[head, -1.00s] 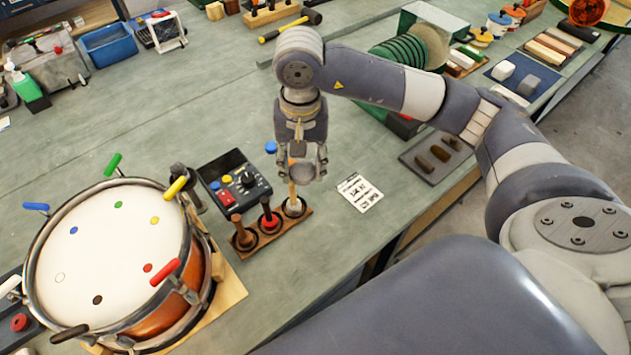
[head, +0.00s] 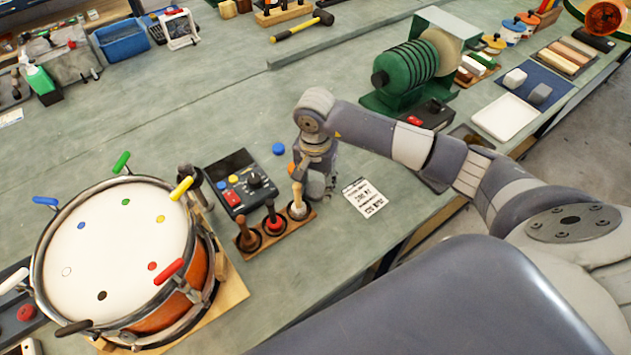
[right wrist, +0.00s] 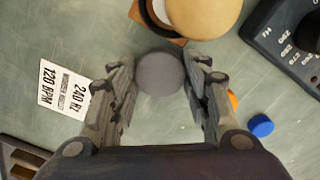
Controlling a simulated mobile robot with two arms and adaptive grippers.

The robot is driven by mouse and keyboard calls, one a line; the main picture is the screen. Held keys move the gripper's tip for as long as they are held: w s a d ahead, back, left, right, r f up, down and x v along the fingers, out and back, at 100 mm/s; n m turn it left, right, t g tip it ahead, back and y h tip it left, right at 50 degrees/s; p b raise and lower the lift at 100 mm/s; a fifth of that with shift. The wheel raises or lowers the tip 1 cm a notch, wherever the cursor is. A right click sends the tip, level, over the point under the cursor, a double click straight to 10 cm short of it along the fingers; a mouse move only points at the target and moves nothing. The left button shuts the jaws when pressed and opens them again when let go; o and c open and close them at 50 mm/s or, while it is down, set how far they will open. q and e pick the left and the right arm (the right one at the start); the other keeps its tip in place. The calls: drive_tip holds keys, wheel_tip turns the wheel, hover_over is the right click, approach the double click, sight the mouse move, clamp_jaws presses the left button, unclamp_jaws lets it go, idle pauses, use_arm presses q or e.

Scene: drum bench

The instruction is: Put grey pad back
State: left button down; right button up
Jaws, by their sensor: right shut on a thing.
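The grey pad (right wrist: 160,73) is a round grey disc. In the right wrist view it sits between the two fingertips of my right gripper (right wrist: 161,80), which is shut on it. In the head view my right gripper (head: 316,185) is low over the bench, just right of the mallet stand, and the pad is hidden there. A blue disc (head: 278,149) lies on the bench behind the gripper; it also shows in the right wrist view (right wrist: 260,126), beside a partly hidden orange disc (right wrist: 232,100). My left gripper is not in view.
The wooden stand (head: 257,251) with upright mallets is close beside the gripper. A control box (head: 240,184), a printed card (head: 364,198) and the drum (head: 122,250) are nearby. A white tray (head: 505,117) and dark blue mat (head: 560,88) lie farther right. Bench behind the gripper is mostly clear.

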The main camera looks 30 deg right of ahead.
drive_tip(key=shift+f+b, duration=0.2)
drive_tip(key=shift+b, duration=0.1)
drive_tip(key=o, duration=1)
drive_tip(key=shift+c, duration=0.2)
drive_tip(key=shift+o, duration=0.9)
drive_tip(key=shift+r, duration=0.1)
drive_tip(key=shift+r, duration=0.1)
